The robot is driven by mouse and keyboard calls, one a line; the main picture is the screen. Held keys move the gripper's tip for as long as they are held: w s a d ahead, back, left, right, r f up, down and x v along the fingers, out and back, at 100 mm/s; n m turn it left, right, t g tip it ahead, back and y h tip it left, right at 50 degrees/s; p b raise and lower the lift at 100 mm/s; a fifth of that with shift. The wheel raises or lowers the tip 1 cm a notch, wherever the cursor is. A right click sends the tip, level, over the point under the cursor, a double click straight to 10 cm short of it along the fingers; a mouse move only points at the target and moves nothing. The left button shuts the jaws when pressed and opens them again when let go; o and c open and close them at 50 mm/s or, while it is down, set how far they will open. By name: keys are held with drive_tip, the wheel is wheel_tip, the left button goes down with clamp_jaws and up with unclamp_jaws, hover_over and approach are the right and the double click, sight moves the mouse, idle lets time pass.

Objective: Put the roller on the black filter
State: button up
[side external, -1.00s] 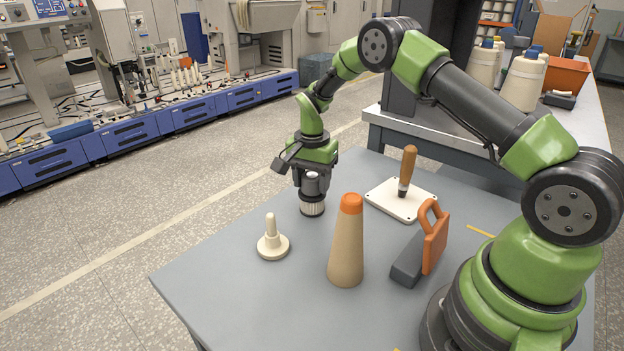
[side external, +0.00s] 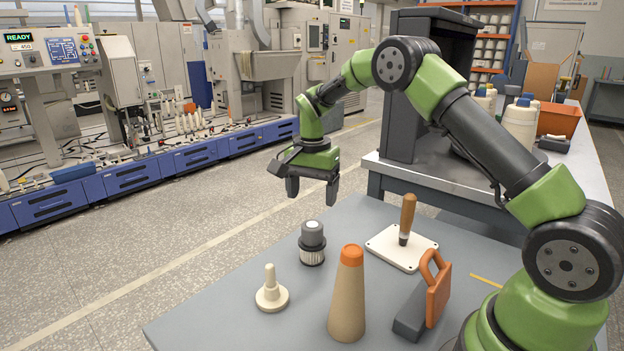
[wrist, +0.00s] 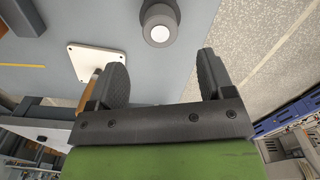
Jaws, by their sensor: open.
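The black filter (side external: 312,257), a short dark cylinder with a pale pleated band, stands upright on the grey table. The roller (side external: 312,230), a small grey cylinder, stands upright on top of it, apparently resting flat. In the wrist view the roller's round end (wrist: 160,32) shows a pale centre, with the wider dark filter (wrist: 149,7) around it, partly cut off by the frame edge. My gripper (side external: 312,195) is open and empty, directly above the roller and clear of it. Its two spread fingers also show in the wrist view (wrist: 162,72).
A cream peg on a round base (side external: 271,292) and a tan cone with an orange tip (side external: 347,297) stand in front. A white plate with a wooden-handled tool (side external: 402,247) and an orange-handled block (side external: 425,302) are to the right. The table's left edge is near.

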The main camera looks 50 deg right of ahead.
drive_tip(key=s+a+r+n+t, duration=0.25)
drive_tip(key=s+r, duration=0.25)
drive_tip(key=r, duration=0.3)
drive_tip(key=s+a+r+n+t, duration=0.15)
drive_tip(key=s+a+r, duration=0.25)
drive_tip(key=r, duration=0.4)
drive_tip(key=s+a+n+t+y, duration=0.1)
drive_tip(key=s+a+n, duration=0.1)
drive_tip(key=s, duration=0.6)
drive_tip(key=s+a+n+t+y, duration=0.1)
drive_tip(key=s+a+n+t, duration=0.1)
drive_tip(key=s, duration=0.6)
drive_tip(key=a+n, duration=0.1)
drive_tip(key=n, duration=0.1)
drive_tip(key=shift+r+n, duration=0.3)
